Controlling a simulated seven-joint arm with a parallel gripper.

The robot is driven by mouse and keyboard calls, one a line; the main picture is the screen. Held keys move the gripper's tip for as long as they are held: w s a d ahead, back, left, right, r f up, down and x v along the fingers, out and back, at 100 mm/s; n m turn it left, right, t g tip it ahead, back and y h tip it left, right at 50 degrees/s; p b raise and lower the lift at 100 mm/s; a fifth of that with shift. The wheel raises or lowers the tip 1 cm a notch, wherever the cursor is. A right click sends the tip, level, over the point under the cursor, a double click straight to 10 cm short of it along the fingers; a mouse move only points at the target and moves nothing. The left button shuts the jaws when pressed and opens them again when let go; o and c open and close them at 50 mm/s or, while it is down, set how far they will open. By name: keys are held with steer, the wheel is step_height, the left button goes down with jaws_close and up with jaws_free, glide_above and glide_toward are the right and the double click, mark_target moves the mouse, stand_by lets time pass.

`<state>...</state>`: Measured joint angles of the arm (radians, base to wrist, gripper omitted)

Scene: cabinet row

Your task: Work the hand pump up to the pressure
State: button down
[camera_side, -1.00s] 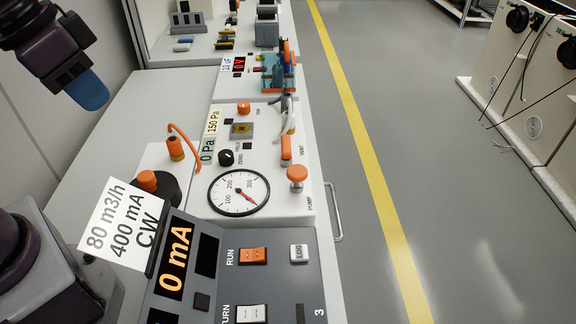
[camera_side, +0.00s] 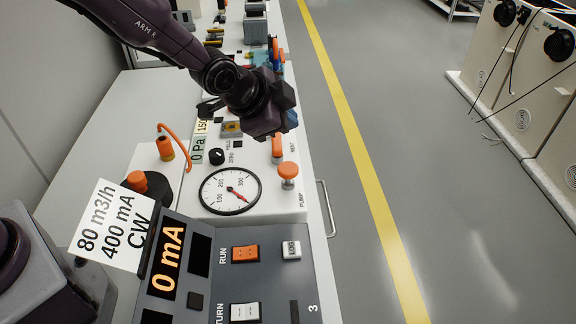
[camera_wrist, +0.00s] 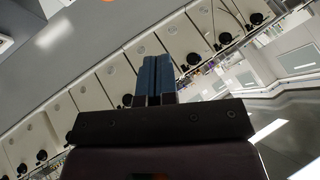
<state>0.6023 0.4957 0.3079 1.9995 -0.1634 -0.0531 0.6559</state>
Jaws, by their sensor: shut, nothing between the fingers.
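The hand pump's orange knob (camera_side: 288,170) stands up on its stem at the front edge of the white panel, beside the PUMP label. The round gauge (camera_side: 230,190) left of it has its red needle pointing to the lower right, past the 300 mark. The orange VENT lever (camera_side: 277,148) is just behind the pump. My gripper (camera_side: 291,119) hangs above and behind the pump and lever, apart from the knob, and hides part of the bench. In the wrist view its blue fingers (camera_wrist: 154,80) are together and empty.
An orange-capped fitting (camera_side: 166,149) and cable are left of the gauge. A metal handle (camera_side: 326,208) sticks out at the bench's right edge. The aisle floor is clear.

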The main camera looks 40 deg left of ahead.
mark_target(294, 166)
steer(key=shift+w+d+r+m+t, duration=0.1)
steer(key=shift+w+r+m+t, duration=0.3)
steer(key=shift+w+r, duration=0.1)
steer(key=shift+f, duration=4.45)
steer(key=shift+s+f, duration=0.1)
steer(key=shift+f, duration=0.3)
steer(key=shift+f, duration=1.1)
steer(key=shift+r, duration=1.5)
